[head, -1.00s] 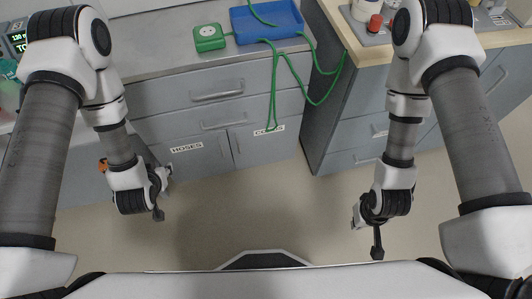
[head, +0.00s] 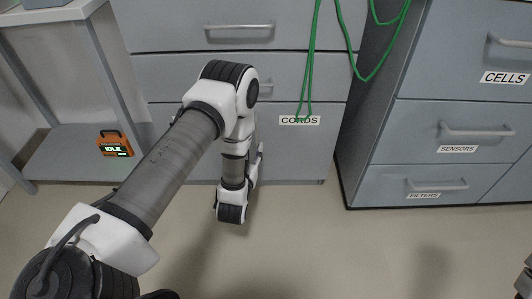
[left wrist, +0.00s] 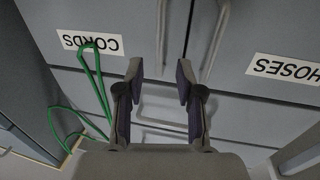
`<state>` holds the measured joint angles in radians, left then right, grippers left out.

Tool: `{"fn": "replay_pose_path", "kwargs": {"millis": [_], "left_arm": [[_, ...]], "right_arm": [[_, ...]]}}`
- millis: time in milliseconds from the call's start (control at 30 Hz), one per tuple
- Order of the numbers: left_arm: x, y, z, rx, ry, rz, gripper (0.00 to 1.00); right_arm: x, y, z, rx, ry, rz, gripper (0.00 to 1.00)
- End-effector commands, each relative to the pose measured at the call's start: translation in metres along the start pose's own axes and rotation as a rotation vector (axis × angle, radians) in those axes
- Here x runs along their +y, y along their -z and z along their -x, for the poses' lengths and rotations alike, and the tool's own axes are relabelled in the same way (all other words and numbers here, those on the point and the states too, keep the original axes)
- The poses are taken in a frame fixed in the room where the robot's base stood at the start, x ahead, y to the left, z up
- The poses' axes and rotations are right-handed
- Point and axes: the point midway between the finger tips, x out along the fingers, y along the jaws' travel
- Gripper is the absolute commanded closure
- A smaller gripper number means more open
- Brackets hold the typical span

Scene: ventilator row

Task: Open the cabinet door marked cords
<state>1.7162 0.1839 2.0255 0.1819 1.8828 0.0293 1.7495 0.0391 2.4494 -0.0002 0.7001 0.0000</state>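The grey cabinet door marked cords (head: 295,160) is closed in the head view, with its white CORDS label (head: 299,120) near the top. My left gripper (head: 258,160) is in front of the low cabinet, left of the label, mostly hidden behind my own wrist. In the left wrist view, which is upside down, my left gripper (left wrist: 160,72) is open and empty. The vertical cords door handle (left wrist: 162,30) shows just beyond and between its fingertips; contact is not visible. The CORDS label (left wrist: 90,42) is at left.
A green cord (head: 311,60) hangs in front of the cords door down to its label. The HOSES label (left wrist: 285,68) and another vertical handle (left wrist: 215,40) are beside it. A drawer cabinet (head: 440,130) stands at right. An orange device (head: 114,144) sits on a low shelf.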

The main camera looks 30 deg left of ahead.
Motion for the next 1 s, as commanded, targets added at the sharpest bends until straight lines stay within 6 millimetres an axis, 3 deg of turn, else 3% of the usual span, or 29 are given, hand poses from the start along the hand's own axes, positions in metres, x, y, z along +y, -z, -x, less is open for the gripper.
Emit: {"fn": "replay_pose_path", "kwargs": {"millis": [433,733,767,800,867,1000], "left_arm": [[0.001,0.000,-0.069,0.003,-0.001,0.001,0.63],[0.001,0.003,-0.077,-0.001,-0.001,0.000,0.63],[0.001,0.003,-0.077,-0.001,-0.001,0.000,0.67],[0.001,0.003,-0.077,-0.001,-0.001,0.000,0.81],[0.001,0.003,-0.077,-0.001,-0.002,0.000,1.00],[0.001,0.002,-0.077,-0.001,-0.001,0.000,1.00]], "right_arm": [[0.000,0.000,-0.028,0.000,0.000,-0.001,1.00],[0.000,0.000,-0.028,0.000,0.000,-0.001,1.00],[0.000,0.000,-0.028,0.000,0.000,-0.001,1.00],[0.000,0.000,-0.028,0.000,0.000,-0.001,1.00],[0.000,0.000,-0.028,0.000,0.000,-0.001,1.00],[0.000,0.000,-0.028,0.000,0.000,-0.001,1.00]]}}
